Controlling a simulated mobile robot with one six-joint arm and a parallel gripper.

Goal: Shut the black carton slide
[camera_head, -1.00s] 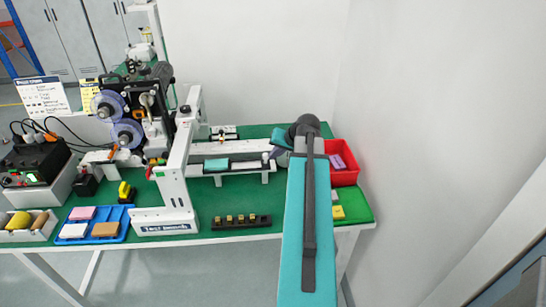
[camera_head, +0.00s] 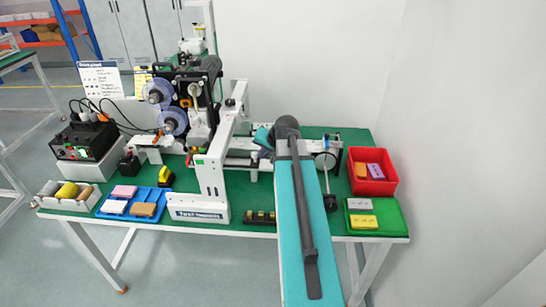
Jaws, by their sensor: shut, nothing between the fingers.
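The white bench machine (camera_head: 212,190) stands on the green table, with a white conveyor rail running right behind its front post. I cannot make out a black carton slide for certain. Dark fittings (camera_head: 337,150) show at the rail's right end, beside a pale disc on an upright rod (camera_head: 325,160). My teal arm crosses in front of the rail and hides its middle. My gripper (camera_head: 262,153) is small and partly hidden at the rail, left of my arm's dark joint. It looks shut and empty. Whether it touches anything cannot be told.
A red bin (camera_head: 393,186) and a green tray (camera_head: 390,226) stand at the right. A black holder (camera_head: 260,217) sits at the front edge. A blue tray (camera_head: 163,199), a white bin (camera_head: 42,196) and a black power unit (camera_head: 84,140) are at the left.

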